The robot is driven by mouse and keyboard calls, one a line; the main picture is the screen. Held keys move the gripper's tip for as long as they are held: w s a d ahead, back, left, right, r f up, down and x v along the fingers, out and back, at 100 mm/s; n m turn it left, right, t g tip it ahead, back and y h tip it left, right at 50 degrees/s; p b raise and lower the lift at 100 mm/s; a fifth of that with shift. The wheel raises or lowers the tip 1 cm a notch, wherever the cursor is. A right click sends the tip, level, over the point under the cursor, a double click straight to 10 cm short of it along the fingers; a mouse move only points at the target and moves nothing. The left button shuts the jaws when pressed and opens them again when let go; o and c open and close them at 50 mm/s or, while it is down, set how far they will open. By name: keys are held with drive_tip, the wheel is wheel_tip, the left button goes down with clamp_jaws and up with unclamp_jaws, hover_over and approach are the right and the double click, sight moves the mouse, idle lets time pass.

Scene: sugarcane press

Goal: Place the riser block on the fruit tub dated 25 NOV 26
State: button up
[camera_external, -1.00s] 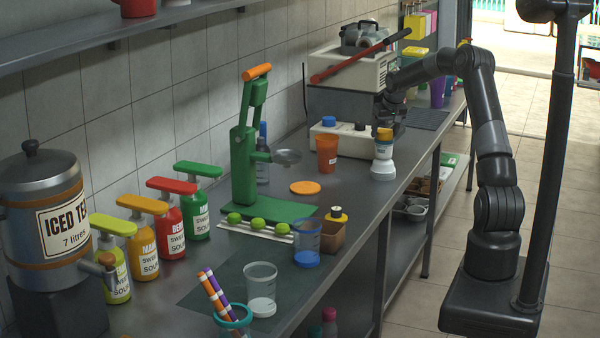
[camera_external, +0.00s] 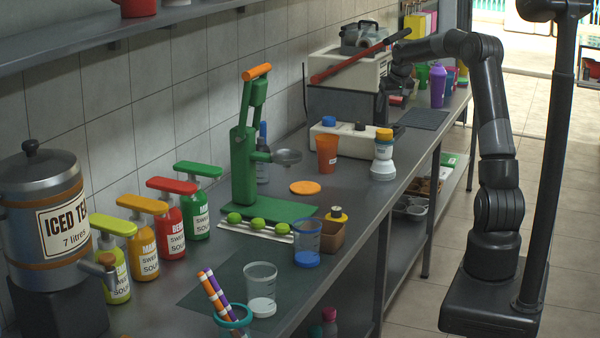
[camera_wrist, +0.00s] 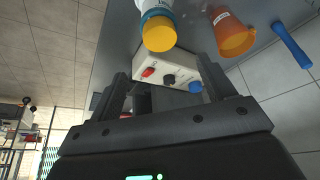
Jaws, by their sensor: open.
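My gripper (camera_external: 402,84) is raised near the dark-fronted machine, partly hidden by my arm in the outside view. In the wrist view its two fingers (camera_wrist: 163,72) stand apart with nothing held between them. A white bottle (camera_external: 383,160) with an orange-yellow cap stands upright on the counter, in front of and below my gripper. It also shows at the top of the wrist view (camera_wrist: 159,12), apart from the fingers. I cannot make out which thing is the riser block or a fruit tub dated 25 NOV 26; the small labels are unreadable.
An orange cup (camera_external: 327,154) and a white switch box (camera_external: 350,141) stand near the bottle. A red bar (camera_external: 360,56) slopes over the machine. A dark mat (camera_external: 424,119) lies bare on the counter.

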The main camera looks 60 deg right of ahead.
drive_tip(key=a+r+n, duration=0.1)
drive_tip(key=a+r, duration=0.2)
drive_tip(key=a, duration=0.7)
drive_tip(key=a+r+n, duration=0.2)
drive_tip(key=a+r, duration=0.1)
drive_tip(key=a, duration=0.6)
drive_tip(key=a+r+n, duration=0.1)
drive_tip(key=a+r, duration=0.2)
drive_tip(key=a, duration=0.7)
drive_tip(key=s+a+f+n+t+y, duration=0.1)
drive_tip(key=s+a+f+n, duration=0.1)
drive_tip(key=s+a, duration=0.9)
drive_tip(key=s+a+f+n+t+y, duration=0.1)
drive_tip(key=s+a+f+n+y, duration=0.1)
drive_tip(key=s+a, duration=0.8)
drive_tip(key=shift+s+a+f+n, duration=0.35)
drive_tip(key=shift+a+f+n, duration=0.15)
drive_tip(key=shift+a, duration=0.25)
